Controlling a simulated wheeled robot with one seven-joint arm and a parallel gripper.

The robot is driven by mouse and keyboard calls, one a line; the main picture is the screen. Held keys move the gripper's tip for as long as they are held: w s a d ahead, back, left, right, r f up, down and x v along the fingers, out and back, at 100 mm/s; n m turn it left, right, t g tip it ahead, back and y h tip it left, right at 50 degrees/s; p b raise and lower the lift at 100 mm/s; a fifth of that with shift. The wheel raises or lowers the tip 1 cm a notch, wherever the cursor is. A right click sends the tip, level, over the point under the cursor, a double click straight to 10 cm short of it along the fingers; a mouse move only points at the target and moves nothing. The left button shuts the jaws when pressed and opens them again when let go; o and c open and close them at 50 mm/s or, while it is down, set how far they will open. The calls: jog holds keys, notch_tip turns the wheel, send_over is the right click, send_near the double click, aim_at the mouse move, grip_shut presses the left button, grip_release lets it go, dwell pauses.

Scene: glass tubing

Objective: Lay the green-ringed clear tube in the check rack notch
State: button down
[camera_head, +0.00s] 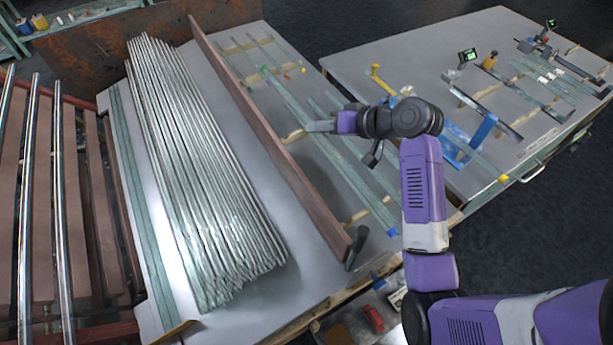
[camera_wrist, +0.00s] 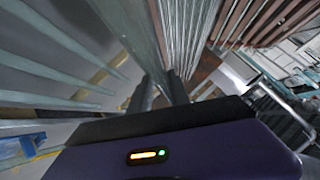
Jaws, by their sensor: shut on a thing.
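My gripper (camera_head: 309,127) is over the left table, just right of the long brown divider board. In the wrist view its two dark fingers (camera_wrist: 160,88) are shut on a long clear tube (camera_wrist: 126,28). In the head view a long pale clear tube (camera_head: 287,102) with a green mark near its far end runs to my fingers. It appears to be the one I hold, but the fingers hide the contact. Several notched racks stand on the right table, one of them a dark-barred rack (camera_head: 484,112). I cannot tell which is the check rack, and its notch is not clear.
A large bundle of clear tubes (camera_head: 190,170) lies left of the brown divider board (camera_head: 265,135). More tubes rest on wooden strips near my gripper, with blue ends at the front. A blue stand (camera_head: 470,142) is on the right table. A gap separates the tables.

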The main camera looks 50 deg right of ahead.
notch_tip(320, 180, down, 18)
jog(key=shift+r, duration=0.25)
dwell(0.3)
jog(key=shift+f+b, duration=0.4)
jog(key=shift+f, duration=0.15)
jog(key=shift+f, duration=0.1)
jog(key=c, duration=1.2)
grip_release()
jog(key=shift+c, duration=0.2)
